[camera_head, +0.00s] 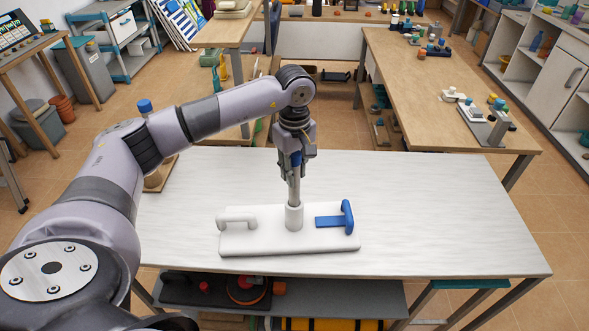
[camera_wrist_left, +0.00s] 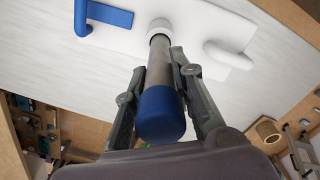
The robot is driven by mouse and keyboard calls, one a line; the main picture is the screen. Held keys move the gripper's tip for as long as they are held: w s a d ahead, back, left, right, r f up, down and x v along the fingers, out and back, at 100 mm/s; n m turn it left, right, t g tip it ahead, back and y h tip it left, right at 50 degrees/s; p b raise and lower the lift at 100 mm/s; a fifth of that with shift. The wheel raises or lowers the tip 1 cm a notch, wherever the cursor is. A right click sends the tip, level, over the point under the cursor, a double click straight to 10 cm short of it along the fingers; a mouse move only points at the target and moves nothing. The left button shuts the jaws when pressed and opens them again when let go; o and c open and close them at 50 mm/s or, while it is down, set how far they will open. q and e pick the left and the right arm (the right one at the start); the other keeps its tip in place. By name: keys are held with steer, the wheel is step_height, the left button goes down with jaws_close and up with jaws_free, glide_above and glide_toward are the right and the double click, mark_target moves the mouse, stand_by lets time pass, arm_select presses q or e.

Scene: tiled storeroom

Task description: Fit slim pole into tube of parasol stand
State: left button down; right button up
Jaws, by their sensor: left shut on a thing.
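The parasol stand (camera_head: 252,243) is a white slab with a white handle at its left, a blue handle at its right and a short upright tube (camera_head: 294,216) in the middle. It lies on the pale table. The slim pole (camera_head: 294,190) is grey metal with a blue top end (camera_wrist_left: 160,114). My left gripper (camera_head: 293,172) is shut on the pole, which stands roughly upright. Its lower end meets the tube's mouth, which also shows in the left wrist view (camera_wrist_left: 160,26); how deep it sits is hidden. My right gripper is not in view.
The white-topped table (camera_head: 430,215) is clear to the right of the stand. A shelf under it (camera_head: 340,298) holds a dark tray and orange items. Wooden workbenches (camera_head: 440,85) with small objects stand behind. A blue-capped item (camera_head: 145,106) is behind my left arm.

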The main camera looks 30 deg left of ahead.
arm_select(q)
steer(key=shift+f+b, duration=0.9)
steer(key=shift+f, duration=0.3)
steer(key=c, duration=1.3)
jaws_free()
steer(key=shift+c, duration=0.2)
steer(key=shift+o, duration=0.2)
step_height(320, 180, up, 12)
steer(key=shift+r, duration=0.1)
